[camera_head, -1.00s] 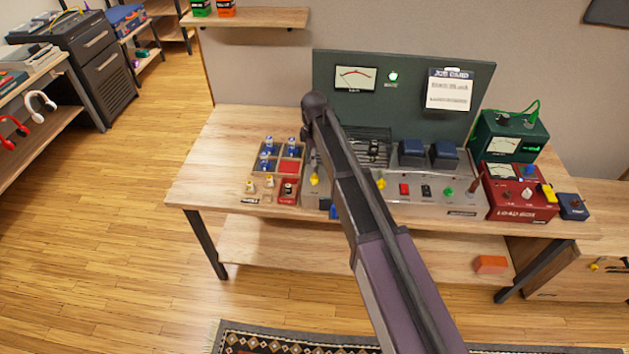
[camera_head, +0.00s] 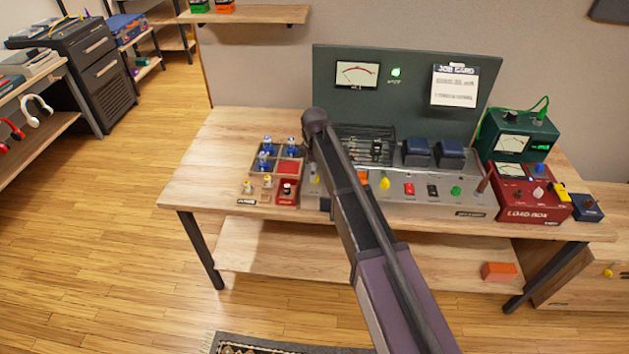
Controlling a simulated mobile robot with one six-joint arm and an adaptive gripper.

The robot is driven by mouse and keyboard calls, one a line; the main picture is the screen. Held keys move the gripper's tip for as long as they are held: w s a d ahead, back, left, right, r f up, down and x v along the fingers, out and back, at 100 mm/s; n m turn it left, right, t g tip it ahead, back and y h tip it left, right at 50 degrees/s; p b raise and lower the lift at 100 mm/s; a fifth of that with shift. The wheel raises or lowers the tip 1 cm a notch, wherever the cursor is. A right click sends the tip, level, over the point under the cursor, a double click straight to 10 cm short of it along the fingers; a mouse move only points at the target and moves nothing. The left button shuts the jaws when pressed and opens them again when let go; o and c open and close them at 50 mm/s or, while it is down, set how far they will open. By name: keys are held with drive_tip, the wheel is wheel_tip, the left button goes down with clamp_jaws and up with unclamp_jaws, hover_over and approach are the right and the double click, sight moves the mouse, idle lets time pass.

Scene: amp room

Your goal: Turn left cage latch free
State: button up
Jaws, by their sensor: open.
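The amplifier chassis (camera_head: 405,204) lies on the wooden bench in front of an upright green panel (camera_head: 420,75). A black barred cage (camera_head: 384,131) sits at the chassis's left rear, partly covered by my arm. I cannot make out the left cage latch; my arm crosses the cage's left side and front. My arm rises from the bottom right to a rounded joint just left of the cage. My gripper does not show; it seems hidden behind the arm.
A divided tray (camera_head: 252,172) with blue-topped parts stands left of the arm. Two dark blue blocks (camera_head: 433,153) sit right of the cage. A green meter box (camera_head: 520,135) and red load box (camera_head: 525,200) stand at right. The bench's left end is clear.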

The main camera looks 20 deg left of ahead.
drive_tip(key=shift+f+b, duration=0.9)
drive_tip(key=shift+f, duration=0.25)
drive_tip(key=shift+d, duration=0.1)
clamp_jaws()
